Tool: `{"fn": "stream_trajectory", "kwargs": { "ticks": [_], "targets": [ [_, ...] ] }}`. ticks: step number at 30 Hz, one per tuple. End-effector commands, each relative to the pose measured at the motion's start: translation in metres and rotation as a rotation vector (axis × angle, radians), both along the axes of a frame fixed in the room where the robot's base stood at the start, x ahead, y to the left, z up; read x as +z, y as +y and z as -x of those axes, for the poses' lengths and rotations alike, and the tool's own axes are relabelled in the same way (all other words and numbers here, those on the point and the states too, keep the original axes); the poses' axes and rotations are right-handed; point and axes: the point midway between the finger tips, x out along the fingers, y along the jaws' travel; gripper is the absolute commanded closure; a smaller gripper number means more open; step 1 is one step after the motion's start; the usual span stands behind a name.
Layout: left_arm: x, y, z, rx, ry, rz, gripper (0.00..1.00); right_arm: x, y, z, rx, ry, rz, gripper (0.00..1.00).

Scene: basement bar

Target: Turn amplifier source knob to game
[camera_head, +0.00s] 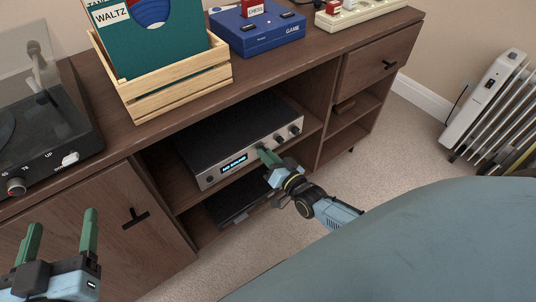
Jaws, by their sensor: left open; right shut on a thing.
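The amplifier (243,131) is a silver-fronted unit with a dark top on a cabinet shelf. Its lit blue display (234,163) carries text that seems to read "NO SOURCE". Two dark knobs (279,139) (295,130) show at the right of its front. My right gripper (265,154) is at the front panel, left of these two knobs, with its green fingers shut on a knob that they hide. I cannot read any knob marking. My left gripper (60,236) is open and empty at lower left, in front of the cabinet door and away from the amplifier.
The wooden cabinet (110,85) holds a turntable (45,125), a record crate (180,90), a blue game box (258,32) and a cream strip (360,12) on top. A dark device (232,203) lies below the amplifier. A white radiator (485,98) stands right. Carpet is clear between.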

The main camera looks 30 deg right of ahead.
Motion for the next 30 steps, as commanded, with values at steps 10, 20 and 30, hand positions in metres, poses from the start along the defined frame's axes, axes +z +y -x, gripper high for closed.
{"fn": "stream_trajectory", "kwargs": {
  "ticks": [10, 20, 30],
  "targets": [
    [-0.0011, 0.0004, 0.0001, 0.001, 0.004, -0.002, 0.30, -0.0001, 0.0004, 0.0003, 0.001, 0.022, -0.293, 1.00],
    [0.0038, -0.0002, -0.0006, 0.000, -0.026, 0.007, 0.30, 0.0001, 0.0006, 0.0003, 0.001, 0.035, -0.457, 1.00],
    [0.0065, -0.0024, -0.0005, -0.005, -0.040, 0.013, 0.30, 0.0002, 0.0005, 0.0003, 0.001, 0.040, -0.503, 1.00]
  ]
}}
